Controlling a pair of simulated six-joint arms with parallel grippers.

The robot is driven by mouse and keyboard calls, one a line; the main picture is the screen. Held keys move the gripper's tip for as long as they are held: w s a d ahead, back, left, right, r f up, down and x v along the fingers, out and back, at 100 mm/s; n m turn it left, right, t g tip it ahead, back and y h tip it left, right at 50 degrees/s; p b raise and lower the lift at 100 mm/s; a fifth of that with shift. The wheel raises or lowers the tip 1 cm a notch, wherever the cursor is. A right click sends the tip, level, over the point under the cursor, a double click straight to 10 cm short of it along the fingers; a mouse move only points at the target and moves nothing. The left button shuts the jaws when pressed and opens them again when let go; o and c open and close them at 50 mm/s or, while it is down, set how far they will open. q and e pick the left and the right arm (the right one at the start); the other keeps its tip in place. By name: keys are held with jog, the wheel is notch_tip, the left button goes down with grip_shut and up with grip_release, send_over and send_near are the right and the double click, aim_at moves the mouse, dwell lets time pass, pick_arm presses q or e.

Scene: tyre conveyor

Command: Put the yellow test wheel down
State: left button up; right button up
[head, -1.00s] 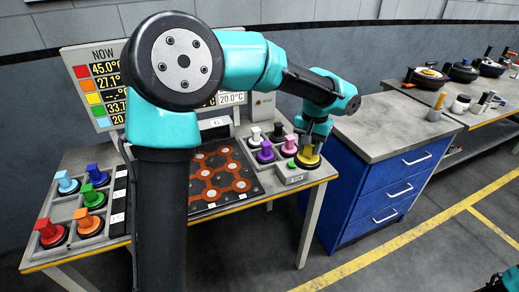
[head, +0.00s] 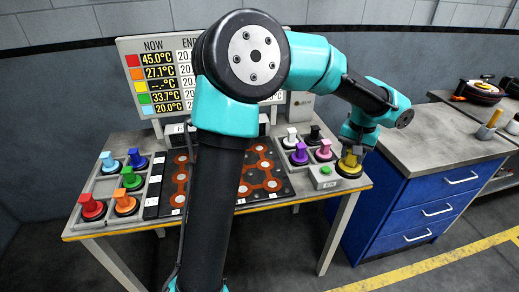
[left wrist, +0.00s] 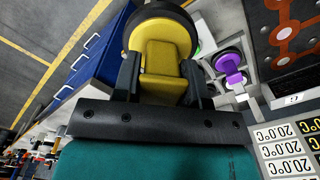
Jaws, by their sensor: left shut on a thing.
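The yellow test wheel (head: 349,167) has a yellow block handle and a dark tyre. It is at the right end of the table, beside the green-button box. My left gripper (head: 354,149) comes down on it from above. In the left wrist view the gripper's two dark fingers (left wrist: 160,78) are shut on either side of the handle of the yellow wheel (left wrist: 166,42). I cannot tell whether the tyre touches the table. My right gripper is not in view.
The green-button box (head: 325,176) is just left of the wheel. White, black, purple (head: 299,155) and pink (head: 324,150) wheels stand behind it. The orange-patterned board (head: 262,170) fills the table's middle. More coloured wheels stand in the left tray (head: 97,185). A blue cabinet (head: 425,200) stands at the right.

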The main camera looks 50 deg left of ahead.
pick_arm(q)
jog(key=s+a+f+n, duration=0.3)
jog(key=a+n, duration=0.3)
jog(key=a, duration=0.3)
jog(key=s+a+f+n, duration=0.3)
jog(key=a+n, duration=0.3)
jog(key=a, duration=0.3)
jog(key=s+a+f+n, duration=0.3)
jog(key=a+n, duration=0.3)
jog(key=a, duration=0.4)
jog(key=shift+s+n, duration=0.3)
jog(key=shift+s, duration=0.55)
jog(key=shift+w+a, duration=0.1)
jog(key=w+a+f, duration=0.1)
jog(key=w+a, duration=0.9)
jog(key=a, duration=0.2)
jog(key=shift+w+f, duration=0.2)
jog(key=shift+f, duration=0.05)
jog(key=shift+f, duration=1.75)
jog(key=shift+f, duration=0.2)
